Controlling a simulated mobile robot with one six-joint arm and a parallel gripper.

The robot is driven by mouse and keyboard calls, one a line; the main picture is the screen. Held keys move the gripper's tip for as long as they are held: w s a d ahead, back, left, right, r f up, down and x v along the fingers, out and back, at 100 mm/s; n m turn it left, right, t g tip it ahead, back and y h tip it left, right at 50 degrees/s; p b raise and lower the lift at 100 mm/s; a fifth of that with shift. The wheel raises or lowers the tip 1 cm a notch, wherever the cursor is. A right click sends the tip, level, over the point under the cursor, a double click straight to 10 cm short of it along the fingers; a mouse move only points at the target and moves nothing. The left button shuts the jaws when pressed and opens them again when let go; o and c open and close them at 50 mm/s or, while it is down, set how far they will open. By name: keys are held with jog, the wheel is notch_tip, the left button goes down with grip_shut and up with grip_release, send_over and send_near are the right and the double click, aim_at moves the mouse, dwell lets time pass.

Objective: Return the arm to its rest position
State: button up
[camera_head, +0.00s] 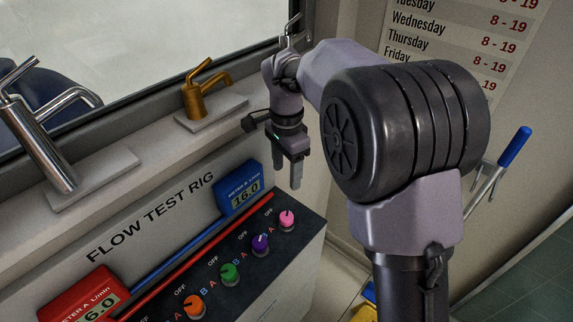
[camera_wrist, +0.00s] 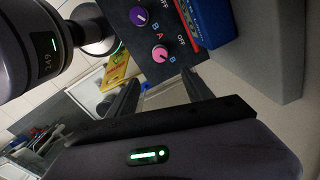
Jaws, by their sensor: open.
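My gripper (camera_head: 288,172) hangs fingers-down at the end of my arm, above the right end of the flow test rig panel (camera_head: 318,226). Its fingers are apart with nothing between them; both also show in the wrist view (camera_wrist: 160,92). My arm is bent, with its large dark joint in front of the opening-hours wall sign. The pink knob (camera_head: 287,219) and purple knob (camera_head: 261,243) are below the gripper, and it appears apart from them. In the wrist view the pink knob (camera_wrist: 160,53) lies beyond the fingertips.
A blue meter (camera_head: 240,188) reading 16.0 and a red meter (camera_head: 92,300) stand on the rig. Green (camera_head: 229,274) and orange (camera_head: 195,306) knobs are further left. A brass tap (camera_head: 197,97) and a chrome tap (camera_head: 45,140) stand on the ledge behind. A blue-handled lever (camera_head: 514,147) is at right.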

dwell(0.4)
jog(key=s+d+r+n+t+y+b, duration=0.1)
jog(key=s+d+r+n+b, duration=0.15)
jog(key=s, duration=0.45)
jog(key=s+d+r+n+t+b, duration=0.2)
jog(key=s+r, duration=0.2)
jog(key=s, duration=0.2)
jog(key=s+d+f+n+t+b, duration=0.1)
jog(key=s+f, duration=0.1)
jog(key=s, duration=0.4)
jog(key=s+d+f+n+t+y+b, duration=0.1)
jog(key=s+f+n, duration=0.1)
jog(key=s, duration=0.5)
jog(key=shift+d+f+t, duration=0.15)
jog(key=shift+f+t, duration=0.25)
jog(key=shift+f, duration=0.05)
